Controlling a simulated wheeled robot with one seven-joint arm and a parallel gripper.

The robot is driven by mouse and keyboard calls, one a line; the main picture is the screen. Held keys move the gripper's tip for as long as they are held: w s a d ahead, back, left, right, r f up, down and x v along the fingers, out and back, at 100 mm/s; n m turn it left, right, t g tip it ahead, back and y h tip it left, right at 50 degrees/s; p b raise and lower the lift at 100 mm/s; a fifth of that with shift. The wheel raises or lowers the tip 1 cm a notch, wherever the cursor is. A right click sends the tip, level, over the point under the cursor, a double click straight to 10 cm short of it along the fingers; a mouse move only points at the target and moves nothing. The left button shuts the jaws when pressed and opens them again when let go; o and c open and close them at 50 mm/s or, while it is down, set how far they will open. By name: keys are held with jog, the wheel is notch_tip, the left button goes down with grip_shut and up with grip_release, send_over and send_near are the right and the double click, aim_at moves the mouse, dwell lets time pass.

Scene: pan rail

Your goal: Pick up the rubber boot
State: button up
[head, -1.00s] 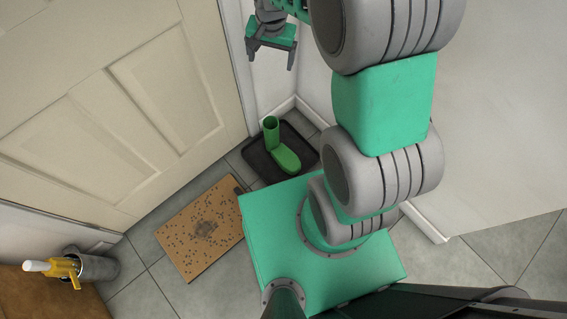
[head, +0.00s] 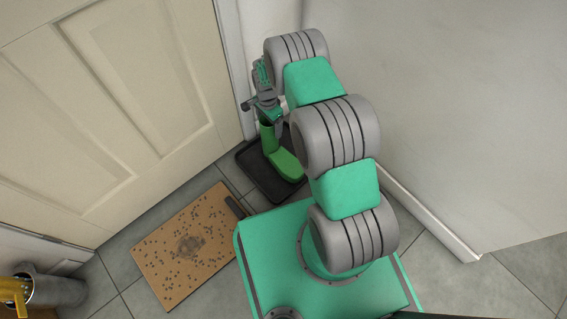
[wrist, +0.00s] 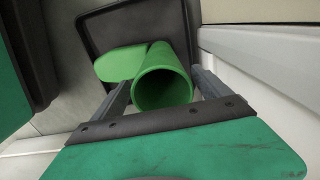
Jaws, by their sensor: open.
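The green rubber boot (head: 283,160) stands upright on a black tray (head: 250,164) in the corner by the door. My gripper (head: 264,110) is at the top of the boot's shaft in the head view, partly hiding it. In the wrist view the boot (wrist: 160,84) shows its open top towards the camera, with its foot part pointing left. My gripper (wrist: 160,85) is open there, one finger on each side of the shaft. I cannot tell whether the fingers touch it.
A cork-coloured mat (head: 187,247) with dark specks lies on the tiles left of the tray. The door (head: 110,110) and the white wall (head: 460,120) stand close around the corner. A grey cylinder (head: 55,289) with a yellow thing is at bottom left.

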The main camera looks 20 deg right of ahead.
notch_tip(320, 180, down, 4)
jog(key=shift+w+r+b, duration=0.15)
jog(key=shift+r+b, duration=0.05)
jog(key=shift+b, duration=0.35)
jog(key=shift+c, duration=0.2)
grip_shut()
dwell(0.3)
